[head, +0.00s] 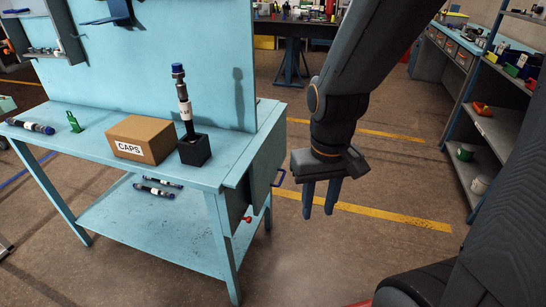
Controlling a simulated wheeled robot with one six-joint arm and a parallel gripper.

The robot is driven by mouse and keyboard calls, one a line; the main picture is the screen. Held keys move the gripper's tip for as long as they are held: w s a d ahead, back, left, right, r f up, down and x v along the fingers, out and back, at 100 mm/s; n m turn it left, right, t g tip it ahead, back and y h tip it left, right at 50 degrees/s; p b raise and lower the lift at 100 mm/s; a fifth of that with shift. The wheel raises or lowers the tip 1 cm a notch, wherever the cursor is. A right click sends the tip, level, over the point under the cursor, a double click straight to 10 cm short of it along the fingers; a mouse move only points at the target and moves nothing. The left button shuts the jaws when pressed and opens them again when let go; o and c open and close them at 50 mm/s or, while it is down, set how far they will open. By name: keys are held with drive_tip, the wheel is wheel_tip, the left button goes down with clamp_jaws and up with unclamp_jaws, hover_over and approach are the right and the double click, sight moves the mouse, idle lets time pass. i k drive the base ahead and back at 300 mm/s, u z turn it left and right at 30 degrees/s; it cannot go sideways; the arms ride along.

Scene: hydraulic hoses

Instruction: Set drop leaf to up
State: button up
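The drop leaf (264,160) appears as a panel hanging down at the right end of the light blue workbench (75,155). A small dark blue handle (279,178) sticks out from its outer side. A red knob (247,218) shows below the bench top near the leaf's lower part. My gripper (320,213) points down to the right of the leaf and handle. Its two blue-grey fingers are apart with nothing between them. It looks clear of the handle, but its exact depth from it is hard to tell.
On the bench stand a cardboard box marked CAPS (143,138) and a black block (194,150) holding an upright hose (184,103). Another hose (30,126) lies at left. Shelving (484,150) stands at far right. Open floor with a yellow line surrounds my gripper.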

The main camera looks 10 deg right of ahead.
sight(264, 169)
drive_tip(key=u, duration=0.45)
drive_tip(key=k, duration=1.1)
drive_tip(key=z, duration=0.75)
drive_tip(key=i, duration=0.8)
drive_tip(key=z, duration=0.55)
